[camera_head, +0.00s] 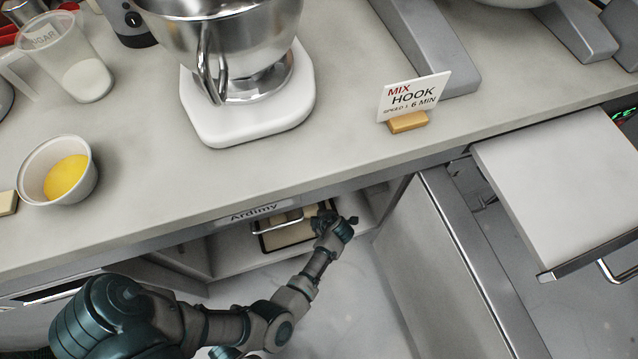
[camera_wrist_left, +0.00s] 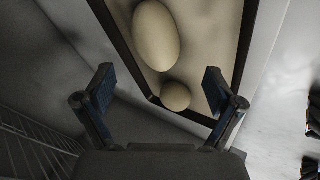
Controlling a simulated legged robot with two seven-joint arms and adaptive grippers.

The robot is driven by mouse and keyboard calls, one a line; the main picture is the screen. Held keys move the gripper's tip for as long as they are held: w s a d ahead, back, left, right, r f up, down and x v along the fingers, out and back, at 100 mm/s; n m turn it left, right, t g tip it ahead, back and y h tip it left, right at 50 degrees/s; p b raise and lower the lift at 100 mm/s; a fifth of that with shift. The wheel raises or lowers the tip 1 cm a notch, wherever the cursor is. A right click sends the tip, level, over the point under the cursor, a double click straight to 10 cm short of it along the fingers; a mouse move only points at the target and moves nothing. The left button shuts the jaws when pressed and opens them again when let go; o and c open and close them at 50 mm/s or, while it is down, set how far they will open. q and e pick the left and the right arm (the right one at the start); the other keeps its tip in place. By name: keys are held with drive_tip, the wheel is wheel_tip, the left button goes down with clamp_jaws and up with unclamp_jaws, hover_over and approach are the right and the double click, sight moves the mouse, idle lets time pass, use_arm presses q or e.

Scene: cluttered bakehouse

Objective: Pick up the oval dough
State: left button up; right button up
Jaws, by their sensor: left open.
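The oval dough (camera_wrist_left: 156,35) is pale and smooth and lies on a lined, dark-rimmed tray (camera_wrist_left: 118,37) in the left wrist view. A smaller round dough (camera_wrist_left: 175,96) lies next to it, nearer my gripper. My left gripper (camera_wrist_left: 158,75) is open and empty, its fingers spread wide on either side below the two doughs. In the head view my left gripper (camera_head: 338,222) reaches into the open compartment under the counter, at the right end of the tray (camera_head: 262,241). My right gripper is not in view.
The counter edge (camera_head: 250,199) overhangs the compartment. An open door (camera_head: 440,270) stands to its right, and a pulled-out drawer (camera_head: 560,180) is further right. A mixer (camera_head: 240,110), a bowl with yellow content (camera_head: 60,170) and a sign (camera_head: 412,97) stand on the counter. A wire rack (camera_wrist_left: 35,145) is at lower left in the wrist view.

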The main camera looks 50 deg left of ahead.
sight(313, 212)
use_arm(q)
drive_tip(key=b+x, duration=0.2)
drive_tip(key=x, duration=0.3)
drive_tip(key=shift+w+f, duration=0.15)
drive_tip(key=shift+f, duration=0.1)
drive_tip(key=shift+a+b, duration=0.2)
drive_tip(key=shift+b, duration=0.1)
drive_tip(key=shift+w+r, duration=0.1)
drive_tip(key=shift+w, duration=0.05)
drive_tip(key=c, duration=0.9)
drive_tip(key=shift+c, duration=0.4)
